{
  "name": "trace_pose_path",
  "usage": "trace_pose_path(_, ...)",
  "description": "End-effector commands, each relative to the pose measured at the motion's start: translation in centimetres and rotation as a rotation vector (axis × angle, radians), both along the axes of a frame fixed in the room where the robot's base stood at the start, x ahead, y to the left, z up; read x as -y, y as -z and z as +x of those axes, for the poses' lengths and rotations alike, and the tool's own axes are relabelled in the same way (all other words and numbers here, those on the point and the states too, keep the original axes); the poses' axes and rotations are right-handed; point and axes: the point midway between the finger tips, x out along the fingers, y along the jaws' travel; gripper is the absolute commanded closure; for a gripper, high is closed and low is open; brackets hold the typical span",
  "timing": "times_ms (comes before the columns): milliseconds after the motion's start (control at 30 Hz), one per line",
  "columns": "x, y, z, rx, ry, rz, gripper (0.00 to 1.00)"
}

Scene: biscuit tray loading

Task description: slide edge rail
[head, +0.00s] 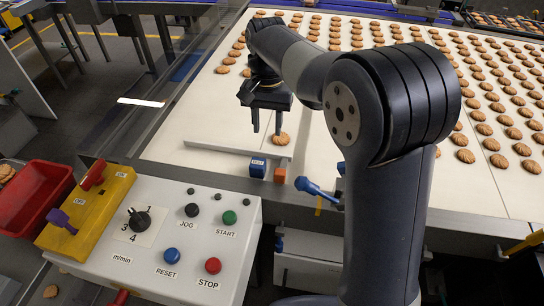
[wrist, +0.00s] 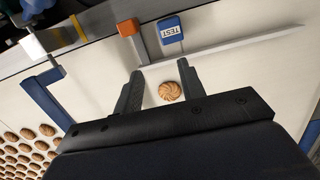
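The edge rail is a thin pale grey strip along the near border of the cream belt, in the head view (head: 222,149) and in the wrist view (wrist: 235,45). An orange block (wrist: 128,27) and a blue block marked TEST (wrist: 170,30) sit beside its end. My gripper (head: 267,132) points down over the belt by that end. In the wrist view my gripper (wrist: 160,72) is open, fingers apart, tips close to the rail. I cannot tell whether they touch it. A single biscuit (wrist: 170,91) lies between the fingers.
Rows of biscuits (head: 465,155) cover the belt's far and right parts. A blue lever (head: 312,187) stands at the belt edge, right of the orange block. A white control box (head: 170,270), yellow box (head: 105,200) and red bin (head: 35,200) stand front left. The belt's left part is clear.

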Motion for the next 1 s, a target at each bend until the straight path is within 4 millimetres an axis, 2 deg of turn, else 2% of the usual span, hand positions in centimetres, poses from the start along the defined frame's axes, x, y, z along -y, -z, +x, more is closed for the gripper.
trace_pose_path(33,1.4,0.0,1.3,-0.038,0.011,0.006,0.66)
trace_pose_path(100,2.9,0.0,2.5,-0.087,0.009,0.015,0.72)
trace_pose_path(200,4.3,0.0,3.4,-0.131,0.003,0.029,0.80)
trace_pose_path(300,4.7,0.5,3.5,-0.150,-0.002,0.035,0.88)
trace_pose_path(467,4.6,2.5,2.9,-0.151,-0.004,0.034,1.00)
trace_pose_path(833,4.3,10.1,0.8,-0.152,-0.004,0.034,1.00)
trace_pose_path(1000,4.0,9.6,-1.3,-0.147,-0.004,0.035,1.00)
